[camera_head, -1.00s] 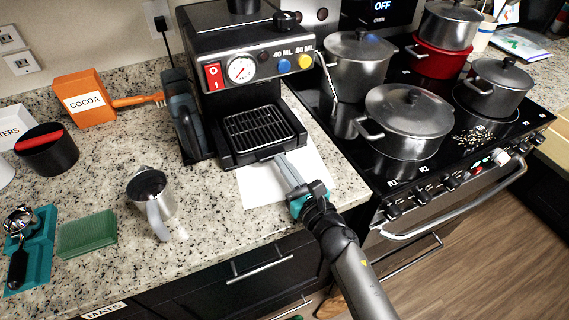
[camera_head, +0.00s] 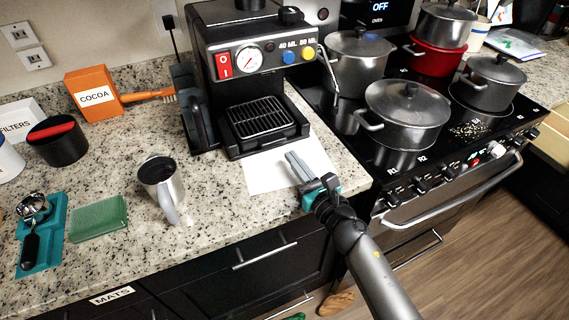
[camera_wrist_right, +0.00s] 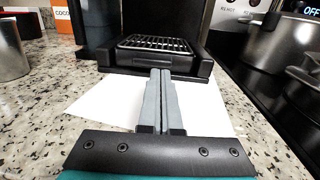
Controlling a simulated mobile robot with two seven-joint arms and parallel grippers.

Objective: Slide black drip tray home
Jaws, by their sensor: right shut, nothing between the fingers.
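The black drip tray (camera_head: 262,128) with its wire grate sits in the base of the black espresso machine (camera_head: 240,62). It also shows in the right wrist view (camera_wrist_right: 158,60), straight ahead of the fingers. My right gripper (camera_head: 290,156) is shut and empty, its fingertips a short way in front of the tray, apart from it in the head view. In the right wrist view the closed fingers (camera_wrist_right: 160,74) point at the tray's front; the exact gap is hard to judge there. My left gripper is not in view.
White paper (camera_head: 262,176) lies on the counter before the machine. A steel pitcher (camera_head: 166,188), green sponge (camera_head: 98,220) and teal mat (camera_head: 42,235) are to the left. The stove with several pots, one a large lidded pot (camera_head: 405,115), stands right.

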